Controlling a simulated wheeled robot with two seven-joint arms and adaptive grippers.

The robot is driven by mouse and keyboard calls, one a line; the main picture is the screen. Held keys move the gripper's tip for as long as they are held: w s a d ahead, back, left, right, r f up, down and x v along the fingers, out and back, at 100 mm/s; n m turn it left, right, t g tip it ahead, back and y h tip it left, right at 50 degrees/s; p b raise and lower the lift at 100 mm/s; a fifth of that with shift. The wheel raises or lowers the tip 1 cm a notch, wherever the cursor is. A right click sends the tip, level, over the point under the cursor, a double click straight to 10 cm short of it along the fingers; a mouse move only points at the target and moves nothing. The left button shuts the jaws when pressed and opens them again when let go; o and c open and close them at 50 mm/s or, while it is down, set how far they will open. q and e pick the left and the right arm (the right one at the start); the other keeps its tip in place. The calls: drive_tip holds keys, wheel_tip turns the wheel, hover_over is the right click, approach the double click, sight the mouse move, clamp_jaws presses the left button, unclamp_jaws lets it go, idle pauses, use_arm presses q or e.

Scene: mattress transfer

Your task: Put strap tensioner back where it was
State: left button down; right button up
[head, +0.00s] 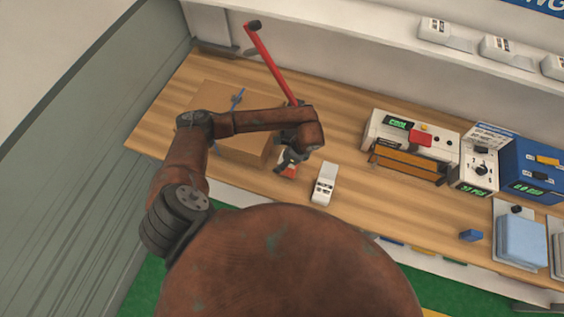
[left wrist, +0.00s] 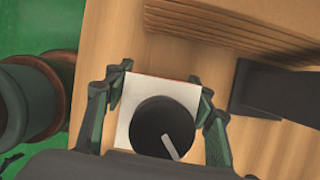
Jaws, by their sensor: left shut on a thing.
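My left gripper (head: 287,164) is low over the bench, just right of a cardboard box. In the left wrist view its fingers (left wrist: 158,108) are closed on both sides of a white square block with a round black knob (left wrist: 165,125); the knob carries a light pointer line. In the head view only a small white and red-orange part (head: 288,173) shows under the gripper. I cannot tell for sure that this held thing is the strap tensioner. Whether it touches the bench is unclear. My right gripper is not in view.
The cardboard box (head: 243,146) bears a small blue-grey tool (head: 237,99). A red lever (head: 270,62) rises behind my arm. A white device (head: 324,184) lies right of the gripper. Instruments (head: 408,136) fill the bench's right. Bare wood (head: 345,143) lies between.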

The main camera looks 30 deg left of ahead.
use_arm(q)
drive_tip(key=shift+f, duration=0.8)
drive_tip(key=c, duration=0.9)
unclamp_jaws()
drive_tip(key=b+v, duration=0.1)
drive_tip(key=v, duration=1.1)
drive_tip(key=shift+a, duration=0.1)
